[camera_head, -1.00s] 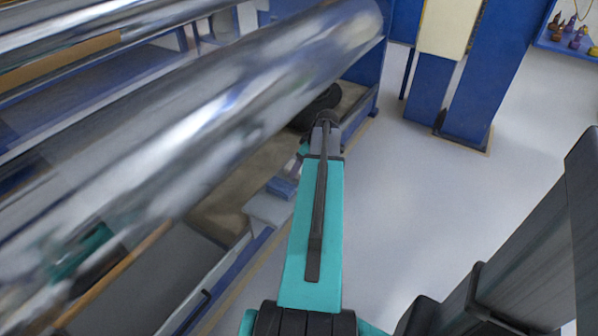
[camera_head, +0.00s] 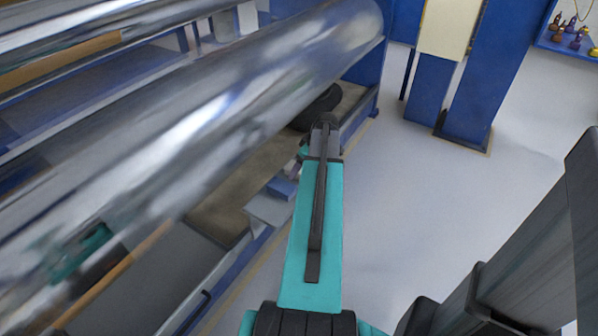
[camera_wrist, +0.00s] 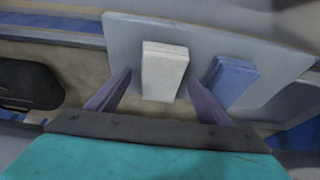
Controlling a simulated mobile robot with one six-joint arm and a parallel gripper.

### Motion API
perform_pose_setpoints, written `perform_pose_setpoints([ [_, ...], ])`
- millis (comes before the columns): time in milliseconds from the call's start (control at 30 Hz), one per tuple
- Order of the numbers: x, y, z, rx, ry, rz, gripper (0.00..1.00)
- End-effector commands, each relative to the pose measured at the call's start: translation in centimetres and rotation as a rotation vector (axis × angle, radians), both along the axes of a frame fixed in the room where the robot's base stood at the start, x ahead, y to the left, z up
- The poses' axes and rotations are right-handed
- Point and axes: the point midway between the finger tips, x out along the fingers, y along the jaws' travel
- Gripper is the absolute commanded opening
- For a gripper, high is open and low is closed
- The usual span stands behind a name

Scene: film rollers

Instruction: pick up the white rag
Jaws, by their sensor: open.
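The white rag (camera_wrist: 163,72) is a folded, block-like piece lying on a pale grey panel (camera_wrist: 125,38) in the wrist view. My gripper (camera_wrist: 158,79) is open, with one purple-grey finger on each side of the white rag. Gaps show between the rag and both fingers. I cannot tell how far above the panel the fingertips are. A blue block (camera_wrist: 232,80) lies just right of the rag, close to the right finger; the head view also shows it (camera_head: 282,187). In the head view I cannot make out the white rag near my arm's end.
A large shiny roller (camera_head: 200,125) runs diagonally on the left, close beside my arm. A black round object (camera_head: 318,108) sits beyond my gripper, and a dark object (camera_wrist: 28,84) shows at left in the wrist view. Open floor (camera_head: 430,220) lies to the right.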

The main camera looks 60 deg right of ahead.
Motion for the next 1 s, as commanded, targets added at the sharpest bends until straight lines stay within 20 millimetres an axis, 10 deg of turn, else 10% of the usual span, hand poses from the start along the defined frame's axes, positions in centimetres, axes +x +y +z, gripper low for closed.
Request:
perform_pose_setpoints([
  [667, 0.00, 0.00, -0.38, 0.000, 0.000, 0.000, 0.73],
  [1000, -0.06, -0.01, -0.37, 0.000, 0.000, -0.001, 0.29],
])
